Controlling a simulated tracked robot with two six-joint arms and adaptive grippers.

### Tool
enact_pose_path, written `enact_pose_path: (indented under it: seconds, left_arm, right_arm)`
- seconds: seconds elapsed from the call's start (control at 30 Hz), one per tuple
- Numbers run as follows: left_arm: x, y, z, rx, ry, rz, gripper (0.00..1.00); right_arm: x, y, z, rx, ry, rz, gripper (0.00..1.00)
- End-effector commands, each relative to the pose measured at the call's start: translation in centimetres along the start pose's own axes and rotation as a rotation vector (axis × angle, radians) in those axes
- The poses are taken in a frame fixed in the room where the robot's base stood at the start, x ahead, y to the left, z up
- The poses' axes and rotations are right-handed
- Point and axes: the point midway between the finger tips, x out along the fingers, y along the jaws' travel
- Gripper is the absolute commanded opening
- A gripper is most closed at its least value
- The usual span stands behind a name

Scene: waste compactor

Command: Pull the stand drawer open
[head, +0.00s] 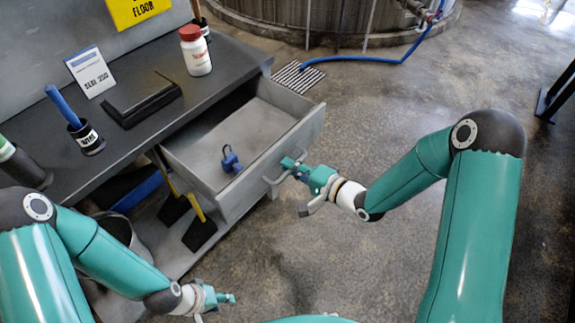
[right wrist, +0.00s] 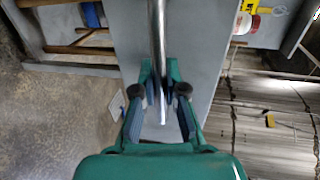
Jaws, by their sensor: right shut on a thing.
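The stand drawer (head: 258,183) is grey and stands pulled well out from under the dark stand top (head: 110,115) in the head view. A blue padlock-like item (head: 231,160) lies inside it. The bar handle (head: 274,179) is on the drawer's front. My right gripper (head: 290,166) is at the handle, shut on it. In the right wrist view, the handle (right wrist: 157,45) runs between the fingers of my right gripper (right wrist: 165,95). My left gripper (head: 228,298) is low at the bottom of the head view, apart from the drawer; its finger gap is unclear.
On the stand top are a white bottle (head: 196,52), a sign card (head: 90,72), a black tray-like block (head: 141,100) and a cup with a blue marker (head: 86,138). Brushes (head: 200,228) hang below. The floor right of the drawer is free.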

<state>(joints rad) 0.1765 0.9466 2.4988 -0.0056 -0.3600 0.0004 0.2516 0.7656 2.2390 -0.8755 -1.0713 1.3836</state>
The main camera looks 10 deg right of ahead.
Motion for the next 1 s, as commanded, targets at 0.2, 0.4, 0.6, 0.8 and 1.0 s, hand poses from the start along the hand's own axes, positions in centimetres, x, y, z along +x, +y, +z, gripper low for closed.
enact_pose_path:
  seconds: [0.2, 0.4, 0.6, 0.8, 1.0]
  left_arm:
    - [0.0, 0.0, 0.0, 0.0, 0.0, 0.0, 0.4]
    - [0.0, 0.0, 0.0, 0.0, 0.0, 0.0, 0.4]
    - [0.0, 0.0, 0.0, 0.0, 0.0, 0.0, 0.4]
    - [-0.1, 0.0, 0.0, 0.0, 0.0, 0.0, 0.4]
    - [0.0, 0.0, 0.0, 0.0, 0.0, 0.0, 0.4]
  right_arm:
    - [0.1, 0.4, 0.6, 0.004, -0.014, 0.012, 0.0]
    - [0.1, 0.3, 0.4, 0.003, -0.011, 0.008, 0.37]
    - [0.1, 0.2, 0.3, 0.001, -0.007, 0.005, 0.37]
    - [-0.7, 0.1, 0.1, 0.002, -0.004, 0.004, 0.37]
    - [-3.7, 0.2, 0.1, 0.002, -0.002, 0.006, 0.37]
